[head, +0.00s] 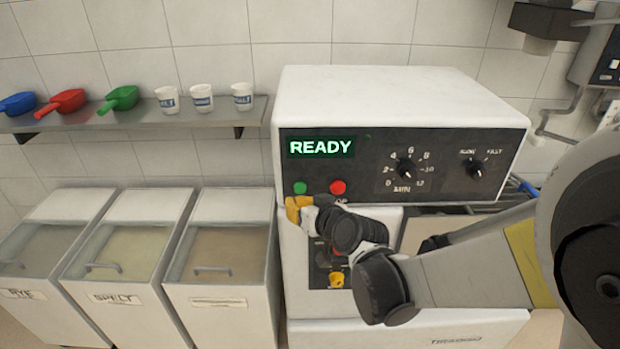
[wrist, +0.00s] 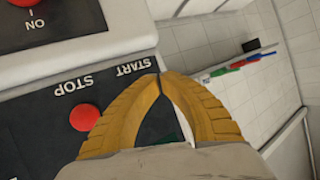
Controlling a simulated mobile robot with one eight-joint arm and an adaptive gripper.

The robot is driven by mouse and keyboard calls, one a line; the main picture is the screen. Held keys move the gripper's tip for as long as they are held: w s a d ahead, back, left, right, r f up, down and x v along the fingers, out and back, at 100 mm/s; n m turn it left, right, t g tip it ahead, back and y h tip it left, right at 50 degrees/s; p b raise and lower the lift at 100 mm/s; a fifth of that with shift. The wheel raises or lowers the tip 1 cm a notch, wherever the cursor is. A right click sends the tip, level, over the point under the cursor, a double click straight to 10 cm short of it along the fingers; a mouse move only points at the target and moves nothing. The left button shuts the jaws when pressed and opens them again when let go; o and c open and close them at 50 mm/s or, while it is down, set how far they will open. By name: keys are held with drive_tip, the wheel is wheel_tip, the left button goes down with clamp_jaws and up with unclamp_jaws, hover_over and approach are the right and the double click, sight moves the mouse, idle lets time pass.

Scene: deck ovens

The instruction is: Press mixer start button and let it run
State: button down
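The mixer (head: 400,95) is a white machine with a dark control panel, and its display (head: 320,148) reads "READY" in green. The green start button (head: 300,187) and the red stop button (head: 338,187) sit at the panel's lower left. My gripper (head: 290,203) has yellow fingers and is just below the green button. In the wrist view the panel is upside down, with the red stop button (wrist: 84,117) left of my gripper (wrist: 164,76). The fingertips are together with nothing between them, near the "START" label. The fingers mostly hide the green button there; contact cannot be told.
Timer (head: 405,169) and speed (head: 475,168) dials are to the right. A shelf (head: 140,118) holds scoops and cups. Flour bins (head: 130,285) stand left.

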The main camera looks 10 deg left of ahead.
drive_tip(key=shift+w+a, duration=0.1)
drive_tip(key=shift+w, duration=0.4)
drive_tip(key=shift+w, duration=0.1)
idle(1.1)
drive_tip(key=shift+w+a, duration=0.1)
drive_tip(key=shift+w, duration=0.25)
drive_tip(key=shift+w+a, duration=0.1)
drive_tip(key=shift+w, duration=0.35)
idle(0.6)
drive_tip(key=shift+s, duration=0.15)
drive_tip(key=shift+s+d+b, duration=0.2)
drive_tip(key=shift+s+b, duration=0.1)
drive_tip(key=shift+s, duration=0.45)
drive_tip(key=s, duration=0.2)
drive_tip(key=s+d, duration=0.1)
drive_tip(key=s, duration=0.2)
drive_tip(key=shift+d, duration=0.1)
